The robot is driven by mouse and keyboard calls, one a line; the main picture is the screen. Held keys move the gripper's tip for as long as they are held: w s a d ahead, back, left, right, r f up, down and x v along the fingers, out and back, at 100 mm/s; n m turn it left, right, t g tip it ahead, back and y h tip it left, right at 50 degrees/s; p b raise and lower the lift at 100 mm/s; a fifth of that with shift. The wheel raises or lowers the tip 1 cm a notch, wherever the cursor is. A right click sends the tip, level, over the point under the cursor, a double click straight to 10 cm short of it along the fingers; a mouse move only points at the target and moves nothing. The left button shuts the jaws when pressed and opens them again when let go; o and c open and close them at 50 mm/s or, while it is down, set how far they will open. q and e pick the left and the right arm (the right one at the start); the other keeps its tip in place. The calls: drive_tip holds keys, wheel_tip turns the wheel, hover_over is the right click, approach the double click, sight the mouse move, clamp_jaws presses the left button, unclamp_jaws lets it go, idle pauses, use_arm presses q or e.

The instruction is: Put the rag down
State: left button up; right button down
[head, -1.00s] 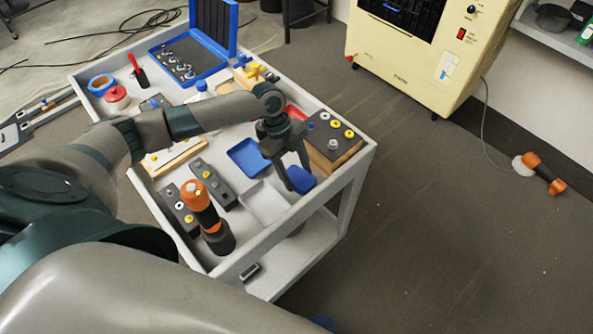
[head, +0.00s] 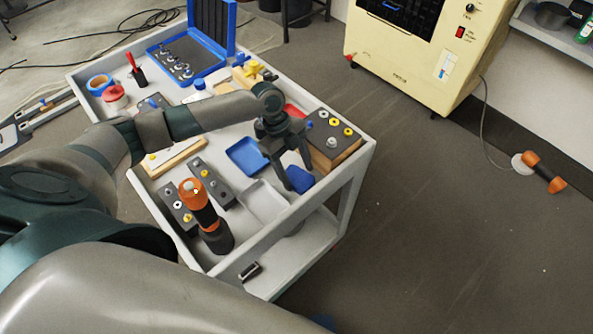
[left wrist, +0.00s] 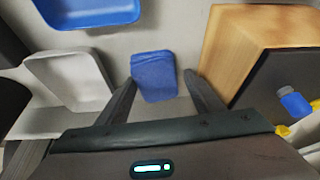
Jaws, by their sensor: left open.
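The rag is a folded blue cloth (head: 299,179) lying on the cart top near its right front edge. In the left wrist view the rag (left wrist: 154,76) lies between the two fingers, with a gap visible at the right finger; the left finger is close to its edge. My left gripper (head: 297,176) is open and points down over the rag, with its fingers on either side. It also shows in the left wrist view (left wrist: 160,90). My right gripper is not in view.
A blue tray (head: 247,156) and a white tray (head: 264,203) lie left of the rag. A wooden block with a dark top (head: 333,140) stands close on its right. An orange and black tool (head: 206,217) stands at the front. The cart rim (head: 300,217) borders the area.

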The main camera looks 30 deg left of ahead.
use_arm(q)
drive_tip(key=shift+s+f, duration=0.45)
drive_tip(key=shift+s, duration=0.15)
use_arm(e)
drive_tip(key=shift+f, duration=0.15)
use_arm(q)
drive_tip(key=shift+r, duration=0.2)
drive_tip(key=b+v, duration=0.5)
drive_tip(key=v, duration=1.3)
drive_tip(key=shift+w+b, duration=0.35)
drive_tip(key=shift+b, duration=0.05)
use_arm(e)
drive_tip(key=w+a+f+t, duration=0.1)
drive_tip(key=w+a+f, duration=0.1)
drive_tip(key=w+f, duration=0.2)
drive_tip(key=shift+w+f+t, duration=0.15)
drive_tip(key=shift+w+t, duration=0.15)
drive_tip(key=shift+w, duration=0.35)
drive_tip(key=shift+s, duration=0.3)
use_arm(q)
drive_tip(key=shift+r, duration=0.1)
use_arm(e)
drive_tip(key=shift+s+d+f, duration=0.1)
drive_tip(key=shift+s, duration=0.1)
